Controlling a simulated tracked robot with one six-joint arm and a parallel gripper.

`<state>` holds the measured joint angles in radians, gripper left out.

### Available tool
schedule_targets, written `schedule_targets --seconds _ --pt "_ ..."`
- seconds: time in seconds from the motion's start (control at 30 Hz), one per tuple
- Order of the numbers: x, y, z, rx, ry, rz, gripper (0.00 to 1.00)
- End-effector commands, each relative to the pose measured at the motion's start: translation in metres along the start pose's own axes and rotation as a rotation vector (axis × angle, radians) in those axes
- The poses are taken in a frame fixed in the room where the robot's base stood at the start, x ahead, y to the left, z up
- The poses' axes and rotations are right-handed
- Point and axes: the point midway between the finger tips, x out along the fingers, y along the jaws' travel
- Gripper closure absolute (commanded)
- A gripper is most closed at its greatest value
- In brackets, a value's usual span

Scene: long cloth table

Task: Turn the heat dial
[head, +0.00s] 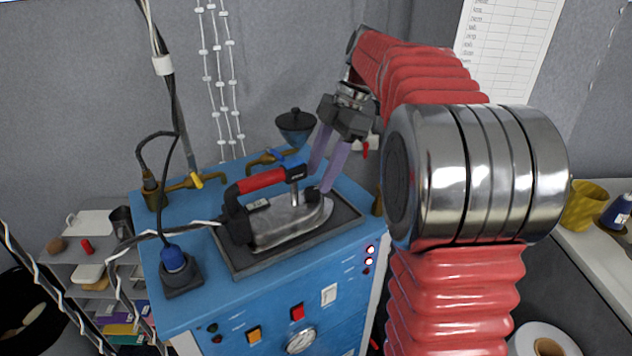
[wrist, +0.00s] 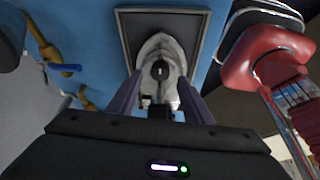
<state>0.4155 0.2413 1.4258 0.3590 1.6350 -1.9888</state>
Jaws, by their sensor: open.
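A clothes iron (head: 285,222) with a grey metal body and a red-and-black handle (head: 262,181) lies on a dark mat (head: 240,266) on a blue machine. A small black knob (head: 312,194), which looks like the heat dial, sits on the iron toward its right end. The dark knob also shows in the wrist view (wrist: 160,70) on the pale iron body. My gripper (head: 318,180) reaches down from above with its two purple-grey fingers apart, close to the knob. In the wrist view my gripper (wrist: 160,80) has a finger on either side. Contact cannot be told.
The blue machine (head: 215,320) carries a dark blue funnel (head: 295,125), brass valves (head: 190,181) and a blue-topped plug (head: 174,259) on its top. Cables hang at the left. A shelf with small items (head: 90,255) stands left. A yellow pot (head: 583,205) is at right.

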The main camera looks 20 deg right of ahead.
Motion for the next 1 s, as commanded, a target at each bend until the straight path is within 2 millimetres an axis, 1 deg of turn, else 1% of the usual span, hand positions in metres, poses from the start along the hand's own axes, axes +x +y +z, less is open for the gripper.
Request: schedule_targets --seconds 0.1,0.23,0.37,0.6,1.0 --pt "0.016 0.0 -0.001 0.0 0.001 -0.001 0.55" --pt "0.027 0.0 -0.001 0.0 0.0 0.0 0.55" --pt "0.031 0.0 0.0 0.0 0.0 0.001 0.55" --pt "0.031 0.0 0.001 0.001 0.0 0.001 0.55" --pt "0.031 0.0 0.001 0.002 0.0 0.001 0.83"
